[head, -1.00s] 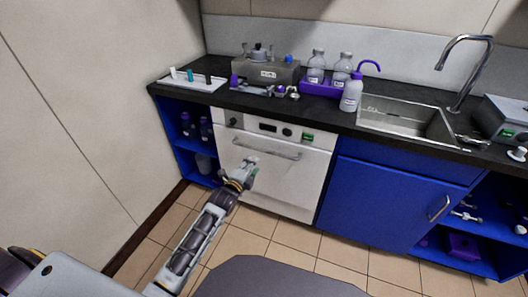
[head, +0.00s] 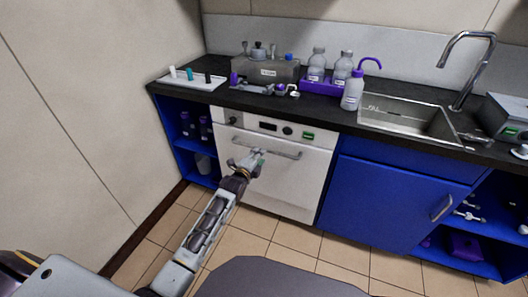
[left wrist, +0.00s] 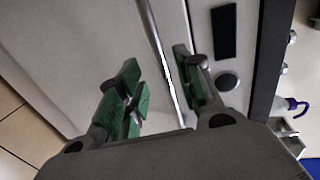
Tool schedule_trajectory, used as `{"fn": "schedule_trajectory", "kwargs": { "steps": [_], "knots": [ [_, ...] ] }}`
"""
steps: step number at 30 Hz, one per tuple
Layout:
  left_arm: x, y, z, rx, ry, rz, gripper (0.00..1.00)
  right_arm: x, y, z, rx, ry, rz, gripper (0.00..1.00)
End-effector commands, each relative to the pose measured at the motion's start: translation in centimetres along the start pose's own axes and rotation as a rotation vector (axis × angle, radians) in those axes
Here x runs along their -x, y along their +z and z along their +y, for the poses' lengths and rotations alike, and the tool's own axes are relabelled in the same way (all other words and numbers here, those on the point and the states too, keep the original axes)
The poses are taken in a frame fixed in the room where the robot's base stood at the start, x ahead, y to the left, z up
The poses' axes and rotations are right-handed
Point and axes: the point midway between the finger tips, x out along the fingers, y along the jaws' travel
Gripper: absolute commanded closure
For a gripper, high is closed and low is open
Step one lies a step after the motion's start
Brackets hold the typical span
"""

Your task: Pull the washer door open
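The white washer (head: 278,175) stands under the black counter, and its door looks closed. A silver bar handle (head: 284,153) runs across the top of the door. My left gripper (head: 256,160) is at the left part of this handle. In the left wrist view, the gripper (left wrist: 160,88) is open, with a green-padded finger on each side of the handle bar (left wrist: 162,55). Gaps show between the bar and the pads, so it is not clamped. My right gripper is in neither view.
Bottles in a purple rack (head: 318,88), a grey device (head: 268,72) and a sink (head: 410,116) are on the counter. Blue cabinets (head: 390,205) flank the washer. The tiled floor (head: 262,228) before the washer looks clear, with a wall (head: 85,120) at left.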

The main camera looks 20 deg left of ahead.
Motion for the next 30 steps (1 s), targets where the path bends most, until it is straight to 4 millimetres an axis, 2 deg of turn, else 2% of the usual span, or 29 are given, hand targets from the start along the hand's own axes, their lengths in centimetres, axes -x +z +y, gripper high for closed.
{"fn": "schedule_trajectory", "kwargs": {
  "steps": [7, 21, 30],
  "knots": [
    [-2.1, 0.0, 0.0, 0.001, -0.001, 0.000, 0.65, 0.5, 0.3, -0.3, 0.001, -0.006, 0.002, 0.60],
    [-5.6, 0.0, 0.0, 0.001, -0.001, 0.000, 0.65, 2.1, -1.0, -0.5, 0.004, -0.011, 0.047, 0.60],
    [-6.8, 0.0, -0.1, 0.001, -0.001, 0.000, 0.65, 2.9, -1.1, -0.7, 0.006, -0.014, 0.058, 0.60]
  ]
}}
